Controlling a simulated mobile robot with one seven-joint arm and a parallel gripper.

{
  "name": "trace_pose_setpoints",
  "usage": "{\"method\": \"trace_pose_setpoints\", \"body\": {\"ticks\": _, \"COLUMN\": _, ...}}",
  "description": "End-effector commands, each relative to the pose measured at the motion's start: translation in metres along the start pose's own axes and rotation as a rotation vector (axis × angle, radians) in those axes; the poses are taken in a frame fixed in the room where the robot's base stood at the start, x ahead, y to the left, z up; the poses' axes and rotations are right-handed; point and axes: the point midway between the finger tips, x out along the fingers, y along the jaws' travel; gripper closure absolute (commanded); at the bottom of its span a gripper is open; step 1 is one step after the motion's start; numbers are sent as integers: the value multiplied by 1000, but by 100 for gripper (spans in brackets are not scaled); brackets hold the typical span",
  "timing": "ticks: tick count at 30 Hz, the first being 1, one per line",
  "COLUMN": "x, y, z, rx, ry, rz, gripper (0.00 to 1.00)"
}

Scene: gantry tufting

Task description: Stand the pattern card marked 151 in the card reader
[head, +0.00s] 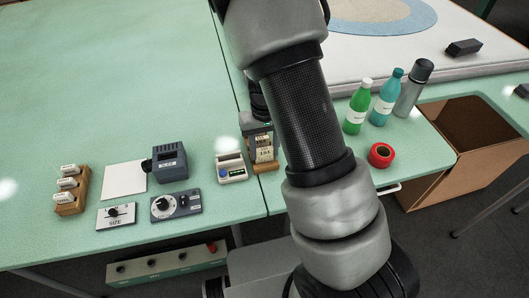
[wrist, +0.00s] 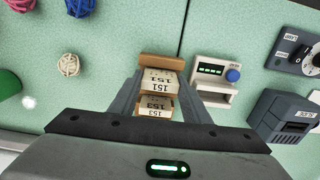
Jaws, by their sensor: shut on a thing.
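The pattern card marked 151 (wrist: 160,82) is a pale card between my gripper's two fingers in the wrist view. My gripper (wrist: 160,76) is shut on it. The card is at the wooden card rack (wrist: 162,61), with cards marked 153 (wrist: 156,103) beside it. I cannot tell if it is clear of the rack. In the head view the rack (head: 262,168) stands near the table's front edge, and my arm hides most of the gripper. The card reader (head: 231,168) is a white box with a display and blue button just left of the rack; it also shows in the wrist view (wrist: 214,76).
Left of the reader are a grey device (head: 170,164), a dial box (head: 176,205), a SIZE panel (head: 116,215) and a wooden holder (head: 71,205). Bottles (head: 357,107) and a red roll (head: 381,155) stand right of my arm. The table behind the devices is clear.

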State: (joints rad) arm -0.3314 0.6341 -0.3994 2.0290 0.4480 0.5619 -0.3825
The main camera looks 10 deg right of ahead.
Motion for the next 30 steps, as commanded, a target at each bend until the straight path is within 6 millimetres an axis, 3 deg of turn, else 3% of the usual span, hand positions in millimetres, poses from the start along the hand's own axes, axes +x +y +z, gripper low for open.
{"method": "trace_pose_setpoints", "body": {"ticks": 6, "x": -47, "y": 0, "z": -1, "rx": -2, "ry": 4, "rz": -1, "gripper": 79}}
{"method": "trace_pose_setpoints", "body": {"ticks": 12, "x": -81, "y": -2, "z": -1, "rx": -2, "ry": 2, "rz": 0, "gripper": 79}}
{"method": "trace_pose_setpoints", "body": {"ticks": 18, "x": -106, "y": -35, "z": -12, "rx": -8, "ry": -4, "rz": 13, "gripper": 79}}
{"method": "trace_pose_setpoints", "body": {"ticks": 24, "x": -110, "y": -84, "z": -21, "rx": -5, "ry": -4, "rz": 9, "gripper": 79}}
{"method": "trace_pose_setpoints", "body": {"ticks": 30, "x": -104, "y": -105, "z": -24, "rx": 0, "ry": -2, "rz": 1, "gripper": 79}}
